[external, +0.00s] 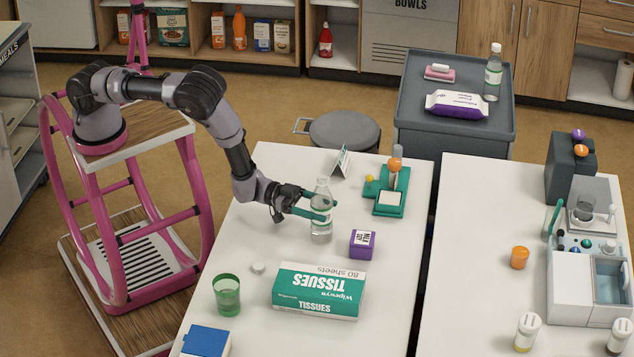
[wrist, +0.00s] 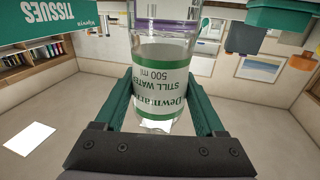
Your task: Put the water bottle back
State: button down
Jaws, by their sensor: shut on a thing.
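A clear water bottle (external: 321,222) with a white and green label stands upright at the middle of the near white table. My gripper (external: 318,206), with green fingers, reaches it from the left and is shut around its body. In the wrist view the bottle (wrist: 162,82) sits between the two green fingers (wrist: 163,105); its label reads still water, 500 ml, upside down. I cannot tell whether its base touches the table. A second, similar bottle (external: 493,74) stands on the grey cart (external: 455,130) at the back.
A purple box (external: 362,244) is close to the right of the held bottle. A tissue box (external: 318,291), green cup (external: 227,295) and white lid-like disc (external: 258,268) lie nearer. A green stand (external: 389,192) and a small card (external: 340,161) are behind. A wipes pack (external: 457,104) lies on the cart.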

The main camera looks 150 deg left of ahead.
jog(key=shift+f, duration=0.1)
grip_release()
